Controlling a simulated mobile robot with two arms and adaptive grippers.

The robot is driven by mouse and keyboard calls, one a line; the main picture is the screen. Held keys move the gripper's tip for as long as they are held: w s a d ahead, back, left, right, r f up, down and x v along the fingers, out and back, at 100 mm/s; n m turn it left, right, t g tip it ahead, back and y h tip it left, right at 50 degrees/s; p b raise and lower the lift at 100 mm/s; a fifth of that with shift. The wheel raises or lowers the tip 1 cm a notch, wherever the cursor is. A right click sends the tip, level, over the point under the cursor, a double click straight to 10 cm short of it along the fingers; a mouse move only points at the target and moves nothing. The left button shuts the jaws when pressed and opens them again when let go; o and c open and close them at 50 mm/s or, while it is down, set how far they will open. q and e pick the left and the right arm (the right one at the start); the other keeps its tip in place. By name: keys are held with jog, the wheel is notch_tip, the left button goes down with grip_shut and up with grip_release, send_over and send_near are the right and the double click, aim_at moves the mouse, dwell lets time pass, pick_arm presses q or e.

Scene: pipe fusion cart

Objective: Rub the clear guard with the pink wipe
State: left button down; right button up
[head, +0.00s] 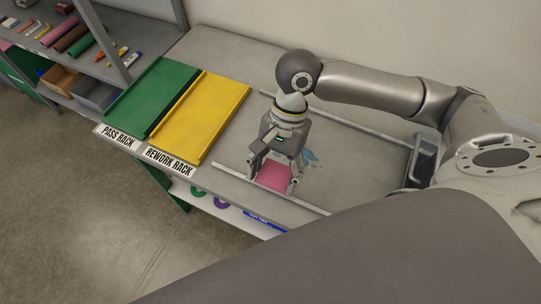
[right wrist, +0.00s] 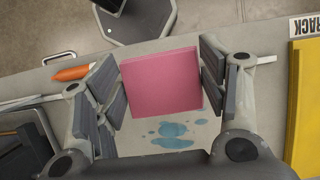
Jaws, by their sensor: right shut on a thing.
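The pink wipe (head: 272,177) is a flat square block held in my right gripper (head: 273,184), low over the front part of the grey bench. In the right wrist view the wipe (right wrist: 160,82) sits between the two finger pads of my right gripper (right wrist: 160,85). My left gripper is not in view.
Two light rails (head: 345,125) (head: 270,190) run along the bench on either side. An orange-handled item (right wrist: 72,73) lies near the gripper. A shelf with bins (head: 95,95) is far left.

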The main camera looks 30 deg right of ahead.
jog(key=shift+o, duration=0.9)
jog(key=c, duration=0.3)
